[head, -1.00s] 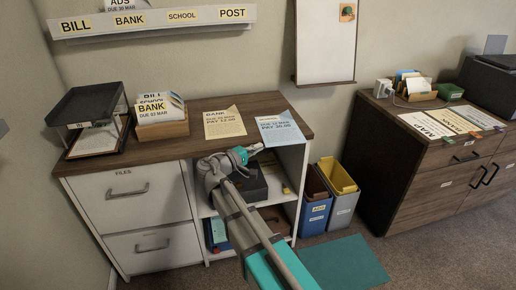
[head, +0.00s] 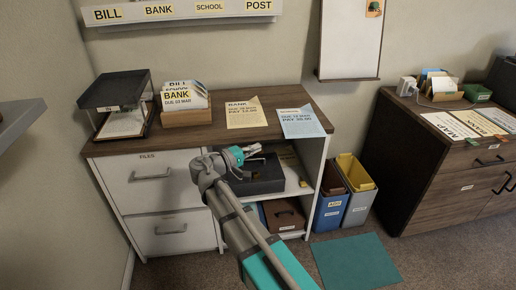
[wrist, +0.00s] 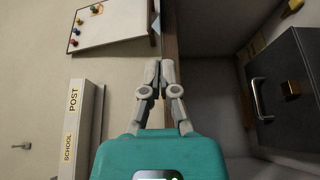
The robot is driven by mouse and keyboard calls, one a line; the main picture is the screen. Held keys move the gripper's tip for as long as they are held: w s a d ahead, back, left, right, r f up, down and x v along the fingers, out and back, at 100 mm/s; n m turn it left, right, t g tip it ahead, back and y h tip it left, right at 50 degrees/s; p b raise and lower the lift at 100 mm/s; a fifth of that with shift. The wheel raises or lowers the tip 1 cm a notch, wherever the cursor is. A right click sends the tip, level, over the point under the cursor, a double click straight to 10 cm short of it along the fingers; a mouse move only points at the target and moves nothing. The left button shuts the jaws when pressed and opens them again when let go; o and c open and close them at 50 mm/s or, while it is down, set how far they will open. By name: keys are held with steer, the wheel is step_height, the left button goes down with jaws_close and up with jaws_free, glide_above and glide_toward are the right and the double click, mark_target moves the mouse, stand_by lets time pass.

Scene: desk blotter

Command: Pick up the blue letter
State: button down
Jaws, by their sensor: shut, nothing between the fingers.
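The blue letter (head: 304,122) lies flat on the right end of the wooden desk top (head: 228,110), with printed text facing up. My gripper (head: 254,149) is in front of the desk's front edge, left of and nearer than the letter, and apart from it. In the wrist view my gripper (wrist: 155,66) has its fingers together with nothing between them. The desk's edge (wrist: 170,40) runs just beyond the fingertips there.
A cream bank letter (head: 246,112) lies left of the blue one. A sorter (head: 187,116) of envelopes and a black tray (head: 115,92) stand further left. A dark box (head: 256,180) sits on the open shelf below. Blue and grey bins (head: 330,212) stand right of the desk.

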steer(key=c, duration=1.2)
jaws_free()
steer(key=s+d+r+m+g+y+p, duration=0.2)
steer(key=s+d+r+g+y+p, duration=0.15)
steer(key=d+p, duration=0.6)
steer(key=s+d+r+m+g+y+p, duration=0.2)
steer(key=d+g+p, duration=0.3)
steer(key=d+p, duration=0.45)
steer(key=s+d+r+m+g+y+p, duration=0.1)
steer(key=s+d+r+y+p, duration=0.1)
steer(key=s+r+p, duration=0.1)
steer(key=s+d+r+m+g+y+p, duration=0.1)
steer(key=s+d+r+y+p, duration=0.1)
steer(key=r+p, duration=0.3)
steer(key=s+d+r+m+g+y+p, duration=0.1)
steer(key=s+d+r+m+y+p, duration=0.1)
steer(key=p, duration=0.6)
steer(key=shift+s+r+y+p, duration=0.2)
steer(key=shift+s+r+y, duration=0.3)
steer(key=shift+s, duration=0.2)
steer(key=shift+s+r+y+p, duration=0.2)
steer(key=shift+s+r+y, duration=0.2)
steer(key=shift+s+y, duration=0.2)
